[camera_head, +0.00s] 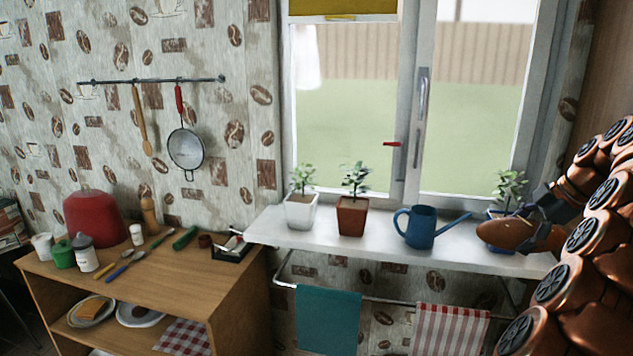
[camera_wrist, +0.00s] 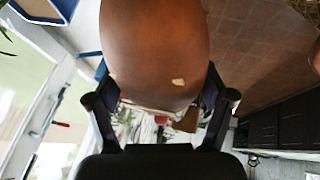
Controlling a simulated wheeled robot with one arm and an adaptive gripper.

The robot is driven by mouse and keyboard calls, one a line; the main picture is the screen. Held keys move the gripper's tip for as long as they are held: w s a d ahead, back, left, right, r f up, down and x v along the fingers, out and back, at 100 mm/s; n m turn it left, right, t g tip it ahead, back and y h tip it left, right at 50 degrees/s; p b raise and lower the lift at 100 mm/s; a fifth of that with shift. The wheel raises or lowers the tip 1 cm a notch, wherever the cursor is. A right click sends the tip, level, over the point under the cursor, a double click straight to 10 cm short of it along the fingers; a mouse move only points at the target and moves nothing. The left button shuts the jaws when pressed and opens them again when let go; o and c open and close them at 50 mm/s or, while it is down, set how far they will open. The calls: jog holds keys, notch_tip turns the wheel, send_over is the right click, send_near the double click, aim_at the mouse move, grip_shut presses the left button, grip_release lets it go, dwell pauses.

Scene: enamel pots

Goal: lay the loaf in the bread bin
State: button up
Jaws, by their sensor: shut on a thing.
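The loaf (camera_head: 505,233) is brown and oblong. My gripper (camera_head: 540,214) is shut on it and holds it at the right, in front of the right end of the white window sill. In the wrist view the loaf (camera_wrist: 155,45) fills the upper middle, between the two black fingers of my gripper (camera_wrist: 160,95). A large red rounded thing (camera_head: 91,215) stands at the back left of the wooden cabinet. I cannot tell whether it is the bread bin, and no open bin shows clearly.
The sill (camera_head: 380,235) carries a white pot (camera_head: 301,211), a brown pot (camera_head: 352,215) and a blue watering can (camera_head: 421,228). A plant stands behind the loaf. Jars and utensils crowd the cabinet top (camera_head: 165,270). Two towels hang below the sill.

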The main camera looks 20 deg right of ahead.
jog(key=shift+w+a+r, duration=0.1)
jog(key=shift+a+r, duration=0.05)
jog(key=shift+r, duration=0.1)
jog(key=w+a+f+m+h, duration=0.1)
jog(key=w+a+f+m, duration=0.1)
jog(key=w+a, duration=0.75)
jog(key=w+a+f+m+h, duration=0.1)
jog(key=w+a+f, duration=0.1)
jog(key=w+a, duration=0.75)
jog(key=a+f+m+h, duration=0.1)
jog(key=a+f+m, duration=0.25)
jog(key=a, duration=0.45)
jog(key=a+f+m+h, duration=0.2)
jog(key=a+f, duration=0.3)
jog(key=a, duration=0.4)
jog(key=s+a+f+m+h+p, duration=0.1)
jog(key=s+a+f+m+p, duration=0.3)
jog(key=a+p, duration=0.4)
notch_tip(320, 180, down, 3)
jog(key=shift+s+r+g+h+p, duration=0.1)
jog(key=shift+s+g+h+p, duration=0.3)
jog(key=shift+s, duration=0.5)
